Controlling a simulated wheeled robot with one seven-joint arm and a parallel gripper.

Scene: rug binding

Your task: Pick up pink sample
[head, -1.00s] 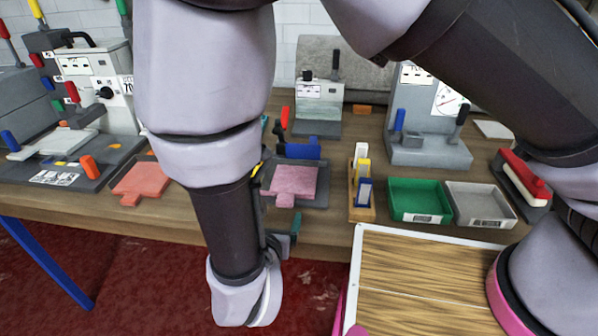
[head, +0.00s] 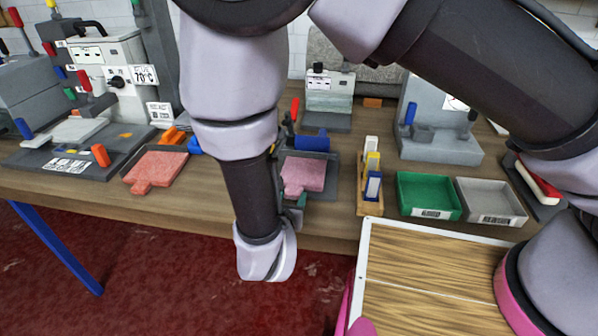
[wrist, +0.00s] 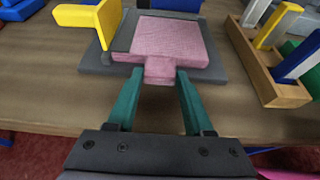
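The pink sample (head: 305,173) is a flat, textured pink square with a short tab, lying on a dark grey plate (head: 324,190) on the bench. In the wrist view the pink sample (wrist: 170,40) lies straight ahead, its tab toward me, on the grey plate (wrist: 225,72). My gripper (wrist: 157,78) is open, with two green fingers. Their tips are on either side of the tab's near end, and I cannot tell whether they touch it. In the head view my arm hides most of the gripper (head: 296,208).
A yellow upright piece (wrist: 108,22) stands at the plate's left. A wooden rack (head: 368,200) with coloured-handled pieces stands to the right, then green (head: 430,197) and grey (head: 492,202) trays. A salmon-coloured sample (head: 157,168) lies left. The bench's front edge is bare below the plate.

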